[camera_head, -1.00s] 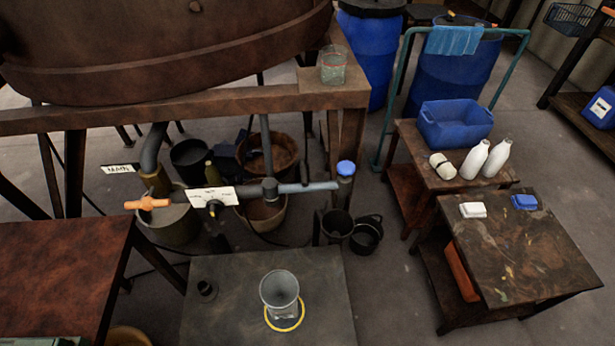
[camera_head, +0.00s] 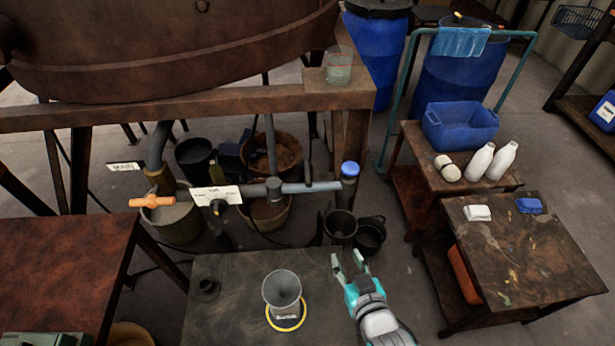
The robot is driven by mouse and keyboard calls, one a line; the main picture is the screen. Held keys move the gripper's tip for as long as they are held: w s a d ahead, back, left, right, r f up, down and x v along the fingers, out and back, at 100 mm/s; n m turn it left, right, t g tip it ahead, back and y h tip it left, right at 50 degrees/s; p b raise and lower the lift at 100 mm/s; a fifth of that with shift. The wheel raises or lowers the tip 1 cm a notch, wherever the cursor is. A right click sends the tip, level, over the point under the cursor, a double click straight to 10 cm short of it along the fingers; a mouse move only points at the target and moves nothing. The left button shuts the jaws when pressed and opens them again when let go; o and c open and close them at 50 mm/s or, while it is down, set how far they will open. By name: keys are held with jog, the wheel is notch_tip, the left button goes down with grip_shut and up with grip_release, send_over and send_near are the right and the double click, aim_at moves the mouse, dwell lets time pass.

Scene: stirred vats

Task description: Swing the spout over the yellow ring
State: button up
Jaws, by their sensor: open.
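The spout is a grey horizontal pipe (camera_head: 312,187) below the vat's wooden beam. My gripper (camera_head: 347,264) is open and empty at the table's right edge, right of the cup and in front of the blue cap.
A white label (camera_head: 216,196) hangs on the pipe. Black buckets (camera_head: 340,226) stand on the floor below the capped end. A glass jar (camera_head: 339,66) sits on the beam. A side table (camera_head: 540,260) stands at right.

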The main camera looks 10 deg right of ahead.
send_near(307, 178)
jog(key=w+f, duration=0.2)
jog(key=shift+g, duration=0.3)
jog(key=x, duration=1)
jog(key=shift+w+d, duration=0.2)
jog(key=shift+w, duration=0.05)
jog(key=shift+c, duration=0.2)
grip_shut()
